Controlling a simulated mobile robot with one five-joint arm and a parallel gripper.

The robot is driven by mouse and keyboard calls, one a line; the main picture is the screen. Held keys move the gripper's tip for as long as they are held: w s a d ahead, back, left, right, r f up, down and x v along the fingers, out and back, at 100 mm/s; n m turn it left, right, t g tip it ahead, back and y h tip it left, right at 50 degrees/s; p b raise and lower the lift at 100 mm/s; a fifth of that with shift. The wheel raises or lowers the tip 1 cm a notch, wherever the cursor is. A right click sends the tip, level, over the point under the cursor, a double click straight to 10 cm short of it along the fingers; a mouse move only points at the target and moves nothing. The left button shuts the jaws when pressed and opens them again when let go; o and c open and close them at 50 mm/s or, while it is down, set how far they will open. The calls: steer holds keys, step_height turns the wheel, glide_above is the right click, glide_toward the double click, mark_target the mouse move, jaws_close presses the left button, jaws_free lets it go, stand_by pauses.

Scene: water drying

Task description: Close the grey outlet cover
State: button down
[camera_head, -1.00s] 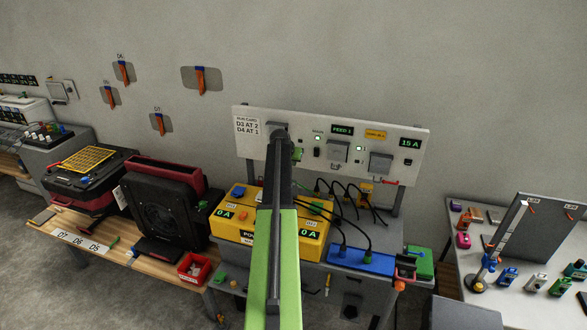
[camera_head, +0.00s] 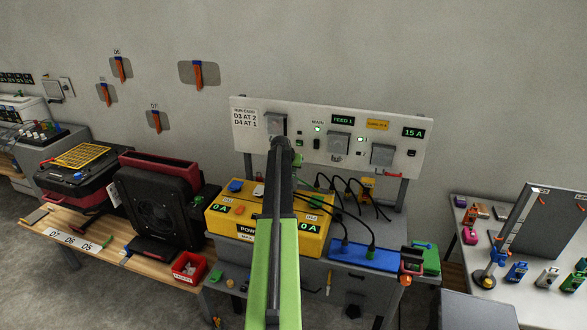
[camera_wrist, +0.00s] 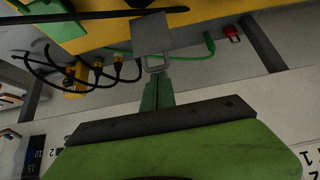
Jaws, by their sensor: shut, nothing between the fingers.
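The white wall panel (camera_head: 245,150) carries three square grey outlet covers: left (camera_head: 276,122), middle (camera_head: 340,141) and right (camera_head: 381,155). My arm's end hides the left cover's lower edge. In the wrist view a grey square flap with a wire-like loop (camera_wrist: 152,35) lies just beyond my gripper's green fingers (camera_wrist: 158,85). The fingers are shut and empty, with their tips close to the loop; whether they touch cannot be told. In the head view my arm's dark end hides most of the gripper.
A yellow power box (camera_head: 222,219), a blue socket strip (camera_head: 362,257) and several black and green cables lie below the panel. A black fan unit (camera_head: 160,210) stands at left. A white table (camera_head: 470,262) with small items is at right.

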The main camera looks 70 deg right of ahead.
steer(key=shift+s+a+h+b, duration=0.1)
steer(key=shift+a+h+b, duration=0.3)
steer(key=shift+b, duration=0.1)
